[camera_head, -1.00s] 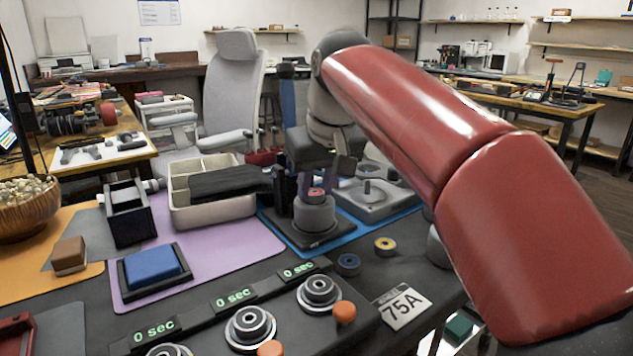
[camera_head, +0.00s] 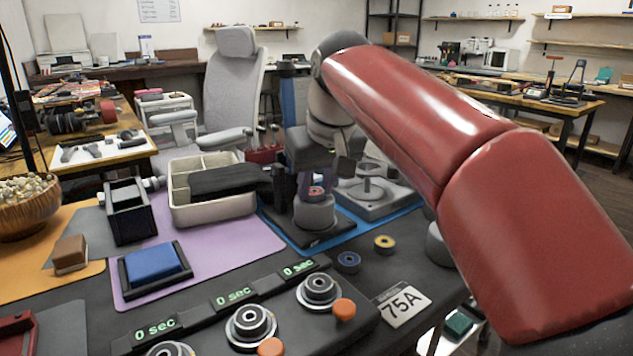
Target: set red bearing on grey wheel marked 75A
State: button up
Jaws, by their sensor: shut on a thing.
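The red bearing (camera_head: 316,193) shows between the dark fingers of my gripper (camera_head: 312,186), which is shut on it. It is right over a grey cylinder (camera_head: 314,213), which stands on a black plate on the blue mat. I cannot tell whether the bearing touches the cylinder's top or is just above it. The fingers are partly hidden by my wrist and hard to make out. A white 75A tag (camera_head: 403,303) lies on the dark bench at front right. Another light grey round part (camera_head: 437,246) is half hidden behind my red arm. I see no marking on either grey part.
A blue bearing (camera_head: 348,261) and a yellow bearing (camera_head: 385,243) lie on the bench. A grey fixture with a post (camera_head: 367,190) stands just right of my gripper. A divided beige bin (camera_head: 213,209) is close on the left. Stations with timers and orange knobs line the front.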

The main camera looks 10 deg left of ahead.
jog(key=shift+f, duration=0.35)
jog(key=o, duration=0.7)
jog(key=shift+f, duration=0.1)
jog(key=shift+r+p, duration=0.45)
jog(key=shift+p, duration=0.05)
jog(key=shift+o, duration=0.9)
jog(key=shift+r+p, duration=0.3)
jog(key=shift+r, duration=0.05)
jog(key=shift+r+p, duration=3.05)
